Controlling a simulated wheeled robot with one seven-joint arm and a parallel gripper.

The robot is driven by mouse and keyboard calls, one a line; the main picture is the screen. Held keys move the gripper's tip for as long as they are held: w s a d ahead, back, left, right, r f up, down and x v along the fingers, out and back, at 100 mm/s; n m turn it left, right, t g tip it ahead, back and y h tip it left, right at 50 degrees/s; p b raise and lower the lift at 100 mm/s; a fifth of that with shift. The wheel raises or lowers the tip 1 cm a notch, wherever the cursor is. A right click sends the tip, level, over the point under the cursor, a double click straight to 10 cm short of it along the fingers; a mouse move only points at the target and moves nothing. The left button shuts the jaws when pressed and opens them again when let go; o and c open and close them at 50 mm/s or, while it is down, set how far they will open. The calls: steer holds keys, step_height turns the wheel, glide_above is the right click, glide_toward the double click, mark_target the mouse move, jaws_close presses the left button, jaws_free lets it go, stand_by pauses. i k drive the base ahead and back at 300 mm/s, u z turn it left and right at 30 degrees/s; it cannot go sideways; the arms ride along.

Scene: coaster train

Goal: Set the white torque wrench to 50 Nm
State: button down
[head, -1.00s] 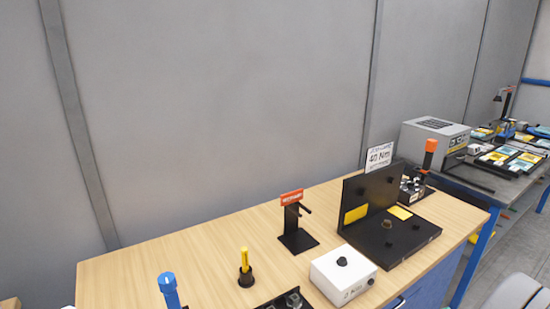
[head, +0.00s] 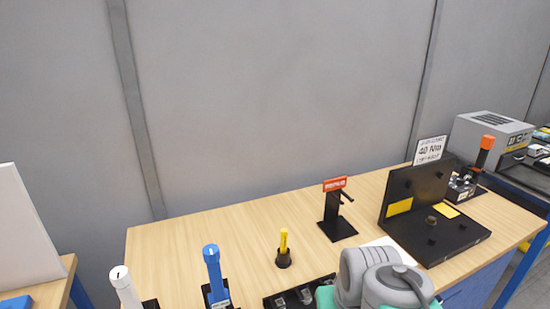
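The white torque wrench (head: 124,287) stands upright at the lower left of the head view, at the left end of the wooden bench. Its top shows a small dark mark. Its lower part is cut off by the picture's bottom edge, so its setting cannot be read. A blue wrench (head: 213,270) stands to its right in a black holder. My arm shows at the bottom right, in front of the bench. My gripper is not in view. A sign reading 40 Nm (head: 430,150) stands behind the black fixture.
The wooden bench (head: 190,232) is clear toward the back left. A yellow-handled tool (head: 283,243), a black stand with a red label (head: 335,212), a black fixture (head: 440,237) and an orange-topped wrench (head: 485,150) stand on it. A dark tray (head: 285,300) holds sockets.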

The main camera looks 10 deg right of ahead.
mark_target(120, 277)
steer(key=u, duration=1.55)
